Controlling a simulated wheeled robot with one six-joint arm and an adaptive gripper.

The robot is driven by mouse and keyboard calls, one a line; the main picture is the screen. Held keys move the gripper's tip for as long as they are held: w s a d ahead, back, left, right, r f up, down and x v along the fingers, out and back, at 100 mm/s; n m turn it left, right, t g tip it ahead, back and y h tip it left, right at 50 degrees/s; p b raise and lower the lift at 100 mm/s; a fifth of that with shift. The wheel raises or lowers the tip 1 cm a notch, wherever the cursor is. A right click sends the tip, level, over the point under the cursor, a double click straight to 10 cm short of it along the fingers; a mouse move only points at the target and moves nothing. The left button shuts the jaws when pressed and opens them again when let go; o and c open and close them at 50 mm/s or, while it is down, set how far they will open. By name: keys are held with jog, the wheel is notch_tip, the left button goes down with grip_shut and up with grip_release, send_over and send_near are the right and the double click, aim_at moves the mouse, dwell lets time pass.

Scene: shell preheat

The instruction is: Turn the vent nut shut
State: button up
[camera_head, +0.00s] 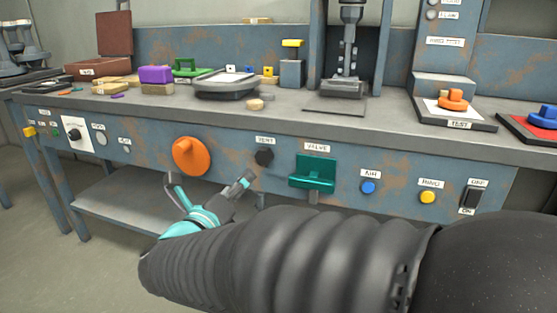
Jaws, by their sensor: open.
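The vent nut (264,157) is a small dark, angular knob on the blue-grey front panel, under a white label that seems to read VENT (265,141). My gripper (209,180) is teal and dark grey, and it is open and empty. It is in front of the panel, to the lower left of the nut. Its right finger points up toward the nut, with a visible gap between them in the picture. The nut's face is not covered. Its turn position cannot be told.
A large orange knob (191,156) is left of the nut, and a teal valve handle (313,173) is close on its right. Blue (368,187) and yellow (428,197) buttons are further right. The bench top (200,107) above carries several objects. My dark arm covers the lower right.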

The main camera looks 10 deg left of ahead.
aim_at(262, 158)
jog(key=w, duration=0.9)
jog(key=w+d, duration=0.1)
jog(key=w, duration=0.3)
jog(key=shift+w+d, duration=0.1)
jog(key=shift+w, duration=0.1)
jog(key=c, duration=1.1)
